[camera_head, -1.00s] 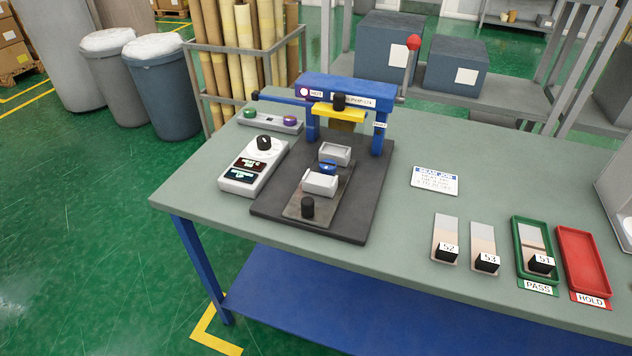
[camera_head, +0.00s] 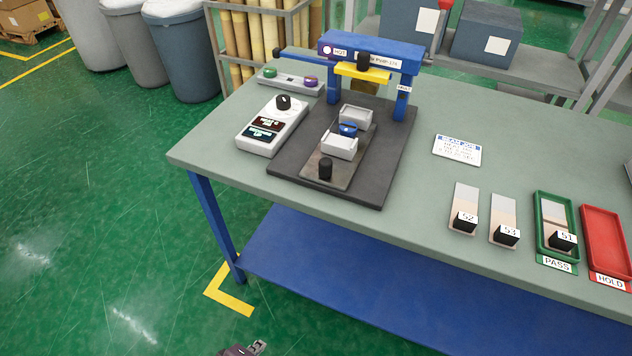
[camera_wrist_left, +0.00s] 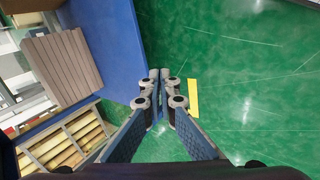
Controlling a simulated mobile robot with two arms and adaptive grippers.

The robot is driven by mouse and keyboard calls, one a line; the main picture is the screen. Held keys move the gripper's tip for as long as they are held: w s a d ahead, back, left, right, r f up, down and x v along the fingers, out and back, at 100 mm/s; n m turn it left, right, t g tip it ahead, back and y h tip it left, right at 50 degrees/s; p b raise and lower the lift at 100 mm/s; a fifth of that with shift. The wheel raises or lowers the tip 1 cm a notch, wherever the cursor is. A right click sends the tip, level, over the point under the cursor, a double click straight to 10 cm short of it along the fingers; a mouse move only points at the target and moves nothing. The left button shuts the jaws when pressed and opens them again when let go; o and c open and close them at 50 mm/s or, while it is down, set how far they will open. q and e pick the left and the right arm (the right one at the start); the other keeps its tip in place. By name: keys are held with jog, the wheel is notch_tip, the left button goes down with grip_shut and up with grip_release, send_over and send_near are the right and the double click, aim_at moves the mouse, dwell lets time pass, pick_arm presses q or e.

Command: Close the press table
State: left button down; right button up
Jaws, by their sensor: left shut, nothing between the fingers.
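The press (camera_head: 370,55) stands on the grey-green bench (camera_head: 230,110), with a blue frame and a yellow crosspiece. Its sliding table (camera_head: 325,167) is a grey plate on the dark base, with a black knob (camera_head: 325,170) at its front end. The plate extends out toward the bench front and carries two white blocks (camera_head: 340,147) with a small blue piece between them. My left gripper (camera_head: 258,347) shows at the bottom edge of the head view, below and in front of the bench, away from the press. In the wrist view its fingers (camera_wrist_left: 160,77) are together and empty. My right gripper is out of view.
A white control box (camera_head: 272,127) and a two-button panel (camera_head: 290,82) stand left of the press. To the right are a label card (camera_head: 457,150), sample strips, a green PASS tray (camera_head: 540,205) and a red HOLD tray (camera_head: 603,235). A blue lower shelf (camera_head: 330,275) runs under the bench.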

pick_arm(q)
jog(key=w+d+r+n+t+h, duration=0.1)
jog(key=w+d+r+n+t, duration=0.15)
jog(key=w+r+n, duration=0.65)
jog(key=n+t+h+b, duration=0.2)
jog(key=n+t+h, duration=0.35)
jog(key=n, duration=0.25)
send_near(320, 171)
jog(key=shift+t, duration=0.4)
jog(key=p+x, duration=0.1)
jog(key=x, duration=0.3)
jog(key=f+p+x, duration=0.1)
jog(key=x, duration=0.1)
jog(key=shift+s+d+p, duration=0.3)
jog(key=shift+d, duration=0.05)
jog(key=shift+w+d, duration=0.3)
jog(key=shift+w, duration=0.15)
jog(key=shift+w+a+x, duration=0.1)
jog(key=shift+a+x, duration=0.1)
jog(key=shift+x, duration=0.95)
jog(key=shift+w+a+x, duration=0.15)
jog(key=shift+a+x, duration=0.05)
jog(key=shift+x, duration=0.95)
jog(key=shift+s, duration=0.15)
